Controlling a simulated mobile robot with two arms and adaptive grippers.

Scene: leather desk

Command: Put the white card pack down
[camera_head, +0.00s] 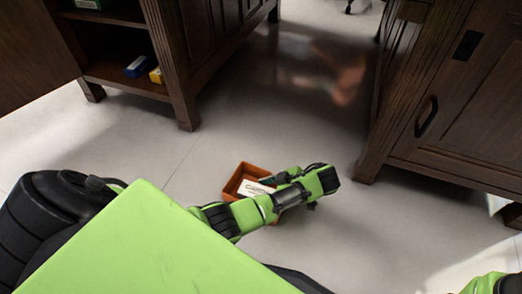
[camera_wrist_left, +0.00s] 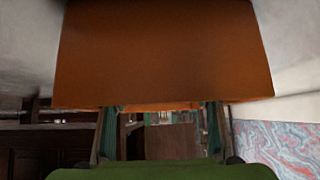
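A white card-like piece with dark lettering (camera_head: 255,189) shows inside an open orange-brown box (camera_head: 232,184) in the head view. My left gripper (camera_head: 270,181) is at the box's right side, over part of it. In the left wrist view the orange-brown box (camera_wrist_left: 160,55) fills the upper middle. My left gripper's two fingers (camera_wrist_left: 161,115) stand apart and run up to the box's lower edge. The box hides their tips, so I cannot tell whether they grip it. The white piece does not show in the wrist view. My right gripper is out of view.
A dark wooden cabinet (camera_head: 220,45) with an open shelf stands at upper left. A blue box (camera_head: 138,66) and a yellow box (camera_head: 156,75) lie on that shelf. Another dark cabinet (camera_head: 450,110) stands at right. Pale floor (camera_head: 140,140) between them is clear.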

